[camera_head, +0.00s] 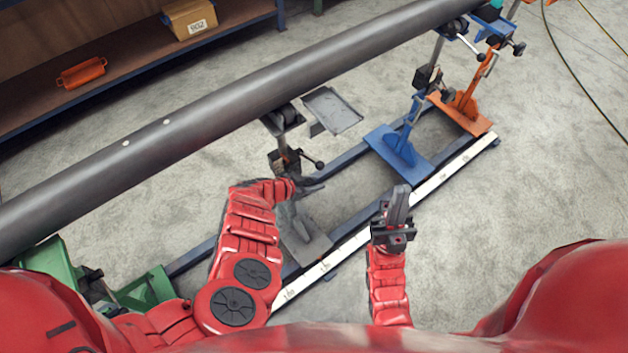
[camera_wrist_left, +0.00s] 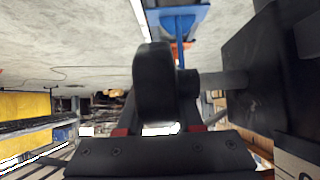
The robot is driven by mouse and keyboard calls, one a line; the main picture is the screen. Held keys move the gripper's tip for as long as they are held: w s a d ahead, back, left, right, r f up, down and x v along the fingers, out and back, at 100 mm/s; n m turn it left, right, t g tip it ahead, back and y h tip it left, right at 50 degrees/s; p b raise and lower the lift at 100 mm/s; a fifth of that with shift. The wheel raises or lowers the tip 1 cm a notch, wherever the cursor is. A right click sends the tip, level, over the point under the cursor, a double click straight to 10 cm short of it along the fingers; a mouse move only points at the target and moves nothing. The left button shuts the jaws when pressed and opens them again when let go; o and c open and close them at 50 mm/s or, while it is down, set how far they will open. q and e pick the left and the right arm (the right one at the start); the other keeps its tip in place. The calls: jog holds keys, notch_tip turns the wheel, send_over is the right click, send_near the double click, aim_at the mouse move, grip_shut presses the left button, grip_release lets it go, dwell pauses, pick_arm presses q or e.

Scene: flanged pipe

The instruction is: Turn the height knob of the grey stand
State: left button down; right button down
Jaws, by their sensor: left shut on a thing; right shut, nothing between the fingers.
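The grey stand (camera_head: 303,240) stands on the rail under the long grey pipe (camera_head: 215,108). My left gripper (camera_head: 306,187) is at the stand's post, below its ball-ended lever (camera_head: 309,160). In the left wrist view a black rounded knob (camera_wrist_left: 154,85) fills the middle, with a short shaft running right to a dark block (camera_wrist_left: 262,80). My left gripper (camera_wrist_left: 158,130) is shut on this knob; the knob hides much of the fingers. In the head view the arm and gripper hide the knob. My right gripper (camera_head: 397,205) is shut and empty, apart from the stand, to its right.
A blue stand (camera_head: 400,150) and an orange stand (camera_head: 468,105) stand further along the rail. A green stand (camera_head: 60,270) is at lower left.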

pick_arm(q)
jog(key=shift+g+y, duration=0.3)
jog(key=shift+y, duration=0.1)
jog(key=shift+f, duration=0.15)
jog(key=shift+f+y, duration=0.1)
jog(key=shift+y, duration=0.2)
jog(key=c, duration=0.6)
grip_release()
jog(key=shift+o, duration=0.2)
